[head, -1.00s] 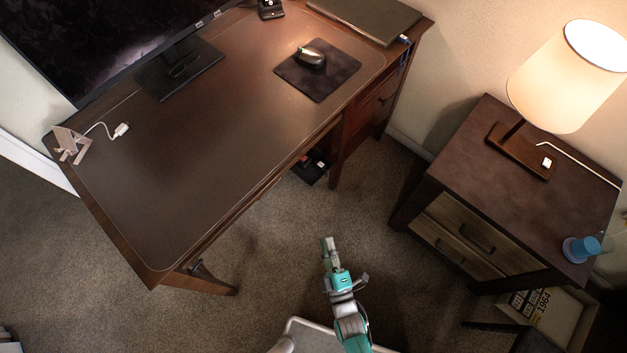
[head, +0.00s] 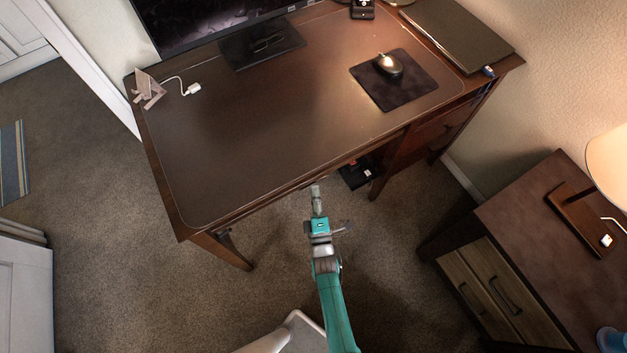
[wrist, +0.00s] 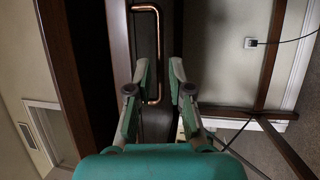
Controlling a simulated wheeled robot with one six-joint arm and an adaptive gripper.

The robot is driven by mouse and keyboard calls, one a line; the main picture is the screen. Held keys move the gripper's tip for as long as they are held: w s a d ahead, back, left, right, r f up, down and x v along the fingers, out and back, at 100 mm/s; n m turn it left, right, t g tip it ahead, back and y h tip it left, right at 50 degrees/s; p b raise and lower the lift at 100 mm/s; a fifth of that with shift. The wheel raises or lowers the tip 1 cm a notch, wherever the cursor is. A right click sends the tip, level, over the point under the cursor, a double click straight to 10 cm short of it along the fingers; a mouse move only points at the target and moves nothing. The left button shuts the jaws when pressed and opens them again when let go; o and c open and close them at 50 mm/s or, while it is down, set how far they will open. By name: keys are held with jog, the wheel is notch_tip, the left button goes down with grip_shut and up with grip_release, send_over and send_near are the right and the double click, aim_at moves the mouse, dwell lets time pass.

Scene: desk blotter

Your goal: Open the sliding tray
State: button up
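The sliding tray is under the front edge of the desk (head: 262,150). In the wrist view its dark brown front (wrist: 143,40) carries a copper-coloured bar handle (wrist: 157,45). My gripper (head: 316,189) is close to the desk's front edge in the head view. In the wrist view my gripper (wrist: 160,72) is open, with one finger on each side of the handle's long bar in the picture. I cannot tell whether the fingers touch it. The tray looks closed, and most of it is hidden under the desktop.
A monitor, a mouse (head: 389,65) on a dark pad (head: 408,90) and a laptop (head: 455,35) are on the desk. A nightstand (head: 520,215) with a lamp stands at the right. Bare carpet (head: 130,270) lies at the left.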

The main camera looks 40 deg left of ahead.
jog(key=shift+x, duration=2)
grip_shut()
